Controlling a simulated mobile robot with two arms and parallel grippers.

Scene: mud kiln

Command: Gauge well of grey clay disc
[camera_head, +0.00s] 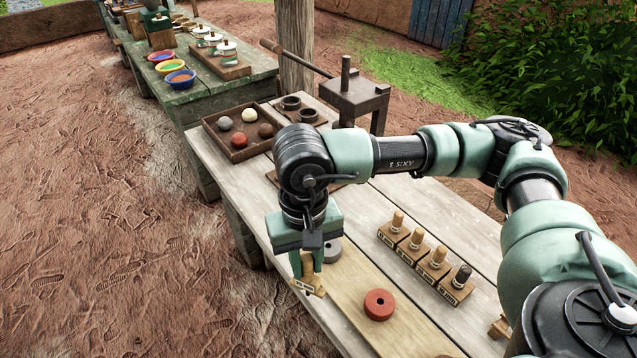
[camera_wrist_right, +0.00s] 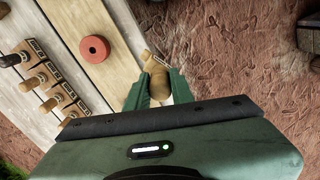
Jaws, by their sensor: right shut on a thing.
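The grey clay disc (camera_head: 332,250) lies at the far end of the pale board (camera_head: 345,285), partly hidden behind my right gripper (camera_head: 307,268). Its well cannot be made out. My right gripper is shut on a wooden-handled gauge (camera_head: 311,284) with a small label, beside the disc and near the table's left edge. The gauge's handle (camera_wrist_right: 155,66) also shows between the fingers in the right wrist view. I cannot tell whether the gauge touches the board. A red disc (camera_head: 379,305) with a centre hole lies nearer on the board. My left gripper is out of view.
Several labelled gauges with upright handles (camera_head: 434,258) stand in a row right of the board. A tray of coloured balls (camera_head: 238,137) and a wooden press (camera_head: 352,97) stand farther back. A small wooden block (camera_head: 498,328) is at front right.

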